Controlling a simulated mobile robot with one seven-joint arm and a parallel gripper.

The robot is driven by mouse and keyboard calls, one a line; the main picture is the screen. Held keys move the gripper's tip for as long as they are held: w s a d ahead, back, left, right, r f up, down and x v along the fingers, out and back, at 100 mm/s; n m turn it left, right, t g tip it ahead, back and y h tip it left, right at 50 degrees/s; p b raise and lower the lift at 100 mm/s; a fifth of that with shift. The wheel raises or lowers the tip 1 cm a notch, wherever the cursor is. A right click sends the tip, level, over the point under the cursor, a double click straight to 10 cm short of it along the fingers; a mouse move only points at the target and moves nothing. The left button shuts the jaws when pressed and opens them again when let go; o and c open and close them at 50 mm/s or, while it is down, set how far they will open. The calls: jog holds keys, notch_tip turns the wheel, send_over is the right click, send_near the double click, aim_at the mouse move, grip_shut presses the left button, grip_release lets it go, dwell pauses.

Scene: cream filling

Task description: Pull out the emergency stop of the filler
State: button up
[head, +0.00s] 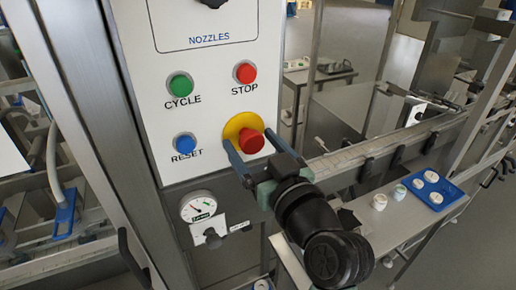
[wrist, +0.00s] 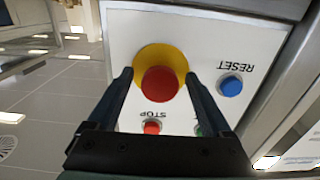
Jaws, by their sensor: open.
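The emergency stop is a red mushroom button (head: 251,141) on a round yellow plate (head: 234,124), low on the right of the filler's white control panel (head: 205,85). It also shows in the wrist view as a red button (wrist: 160,84) on a yellow disc (wrist: 163,50). My gripper (head: 238,142) is open, with one finger on each side of the red button. In the wrist view its fingertips (wrist: 158,76) lie left and right of the button, over the yellow plate's edges. I cannot tell whether the fingers touch it.
The green CYCLE button (head: 180,85), red STOP button (head: 245,73) and blue RESET button (head: 185,144) are close by. A gauge (head: 198,207) sits below the panel. A conveyor rail (head: 390,145) and a blue tray (head: 425,194) with white jars are to the right.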

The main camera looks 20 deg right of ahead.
jog(key=s+b, duration=0.4)
jog(key=s, duration=0.9)
jog(key=shift+d+b, duration=0.25)
jog(key=shift+b, duration=0.1)
jog(key=w+a+r+t+h, duration=0.1)
jog(key=w+a+r+t, duration=0.2)
jog(key=r, duration=0.5)
jog(key=w+a+r+t, duration=0.2)
jog(key=a+r, duration=0.4)
jog(key=r, duration=0.2)
jog(key=s+a+r+t, duration=0.4)
jog(key=a+r, duration=0.3)
jog(key=r, duration=0.3)
jog(key=shift+s+a+r, duration=0.35)
jog(key=shift+r, duration=0.05)
jog(key=shift+f, duration=0.1)
